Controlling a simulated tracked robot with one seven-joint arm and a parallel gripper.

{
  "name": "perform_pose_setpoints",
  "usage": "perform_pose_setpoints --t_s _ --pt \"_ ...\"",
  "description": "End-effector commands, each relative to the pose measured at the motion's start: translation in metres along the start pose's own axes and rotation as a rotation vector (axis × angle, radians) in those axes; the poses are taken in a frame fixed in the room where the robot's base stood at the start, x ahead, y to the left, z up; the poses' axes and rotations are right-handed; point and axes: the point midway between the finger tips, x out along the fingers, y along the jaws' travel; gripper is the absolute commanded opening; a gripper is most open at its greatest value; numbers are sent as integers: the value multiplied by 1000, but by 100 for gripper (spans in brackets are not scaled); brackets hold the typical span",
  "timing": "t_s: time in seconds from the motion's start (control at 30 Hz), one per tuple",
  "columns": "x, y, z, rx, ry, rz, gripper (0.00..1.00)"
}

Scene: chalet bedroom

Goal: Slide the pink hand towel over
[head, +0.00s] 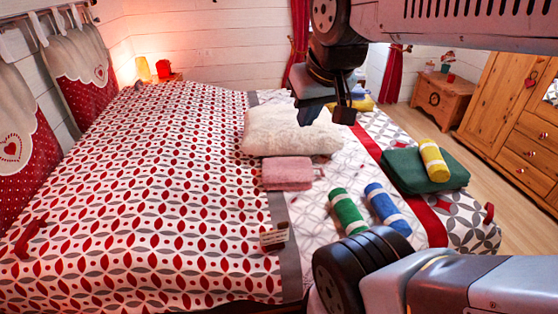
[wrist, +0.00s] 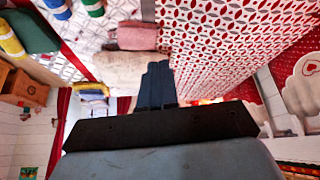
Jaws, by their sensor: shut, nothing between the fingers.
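The pink hand towel (head: 287,173) lies folded on the bed, at the edge of the patterned cover and just in front of a white fluffy cushion (head: 290,135). It also shows in the wrist view (wrist: 137,36) near the top. My gripper (head: 312,117) hangs above the bed, over the far part of the cushion in the head view, and is apart from the towel. In the wrist view my fingers (wrist: 157,72) are together with nothing between them. The arm hides part of the bed's far side.
A green rolled towel (head: 347,212) and a blue one (head: 388,208) lie to the right of the pink towel. A yellow roll (head: 433,161) rests on a dark green folded cloth (head: 402,172). The patterned cover (head: 150,190) at left is largely clear.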

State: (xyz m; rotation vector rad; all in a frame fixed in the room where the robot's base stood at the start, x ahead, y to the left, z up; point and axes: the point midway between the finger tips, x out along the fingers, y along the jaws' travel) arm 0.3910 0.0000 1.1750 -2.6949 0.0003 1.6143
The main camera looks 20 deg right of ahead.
Motion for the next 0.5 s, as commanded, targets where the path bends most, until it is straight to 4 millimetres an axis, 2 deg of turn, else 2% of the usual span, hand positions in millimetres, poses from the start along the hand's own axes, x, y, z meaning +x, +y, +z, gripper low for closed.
perform_pose_setpoints --t_s 0.17,0.27,0.33,0.5 --pt "2 0 -4 5 -4 -1 0" --pt "10 0 -13 19 -14 -5 0" --pt "19 -6 -24 39 -26 -8 0" --pt "52 -5 -56 92 -59 -15 0"
